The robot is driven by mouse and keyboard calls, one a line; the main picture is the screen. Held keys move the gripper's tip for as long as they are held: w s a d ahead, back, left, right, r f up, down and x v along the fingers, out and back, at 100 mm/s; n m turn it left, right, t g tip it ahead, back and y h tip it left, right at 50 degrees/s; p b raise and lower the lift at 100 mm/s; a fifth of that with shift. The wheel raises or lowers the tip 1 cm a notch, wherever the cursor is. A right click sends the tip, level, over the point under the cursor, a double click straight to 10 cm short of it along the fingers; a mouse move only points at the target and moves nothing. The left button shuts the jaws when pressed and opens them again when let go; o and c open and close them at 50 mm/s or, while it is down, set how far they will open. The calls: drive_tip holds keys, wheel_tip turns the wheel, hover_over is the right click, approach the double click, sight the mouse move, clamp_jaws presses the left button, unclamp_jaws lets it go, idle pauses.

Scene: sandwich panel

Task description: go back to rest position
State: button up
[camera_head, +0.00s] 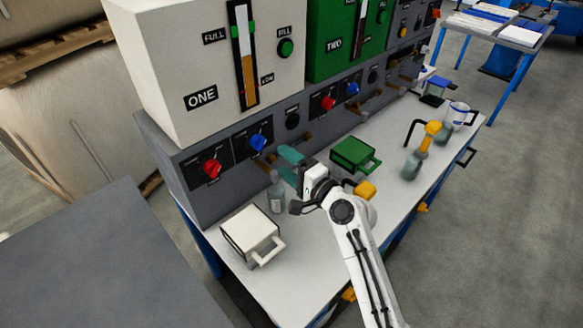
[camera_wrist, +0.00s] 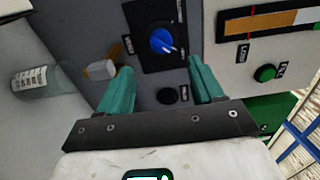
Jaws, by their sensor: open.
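My gripper (camera_head: 290,164) has two teal fingers, spread apart with nothing between them. It is over the white bench, in front of the grey panel. In the wrist view, my gripper (camera_wrist: 161,68) faces the panel, and a blue knob (camera_wrist: 162,41) shows beyond the gap between the fingertips, not gripped. In the head view, a blue knob (camera_head: 258,142) and a red knob (camera_head: 212,167) sit under the white unit marked ONE (camera_head: 160,60). My white arm reaches in from the bottom right.
A clear bottle (camera_head: 276,196) stands close to my gripper. A white handled container (camera_head: 250,235) and a green one (camera_head: 354,153) are on the bench (camera_head: 300,285). Further bottles (camera_head: 411,165) stand to the right. Small brown spouts jut from the panel. Open floor lies right of the bench.

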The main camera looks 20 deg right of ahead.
drive_tip(key=shift+s+d, duration=0.2)
drive_tip(key=shift+s, duration=0.5)
drive_tip(key=s+f+n+g, duration=0.3)
drive_tip(key=s+f, duration=0.1)
drive_tip(key=s, duration=0.2)
drive_tip(key=s+f+n+g+h, duration=0.1)
drive_tip(key=s+f+n+g, duration=0.2)
drive_tip(key=s+f, duration=0.2)
drive_tip(key=s+a+f+n+g, duration=0.1)
drive_tip(key=s+f+n+g, duration=0.2)
drive_tip(key=s, duration=0.5)
wheel_tip(320, 180, down, 2)
drive_tip(key=shift+s+n+h, duration=0.15)
drive_tip(key=shift+n+h, duration=0.15)
drive_tip(key=shift+n, duration=0.2)
drive_tip(key=s+d+f+n+g+h, duration=0.1)
drive_tip(key=s+d+n+g+h, duration=0.1)
drive_tip(key=s, duration=0.8)
drive_tip(key=s+d+n+g+h, duration=0.2)
drive_tip(key=s+g, duration=0.3)
drive_tip(key=s, duration=0.5)
drive_tip(key=shift+d+f, duration=0.4)
drive_tip(key=shift+d, duration=0.3)
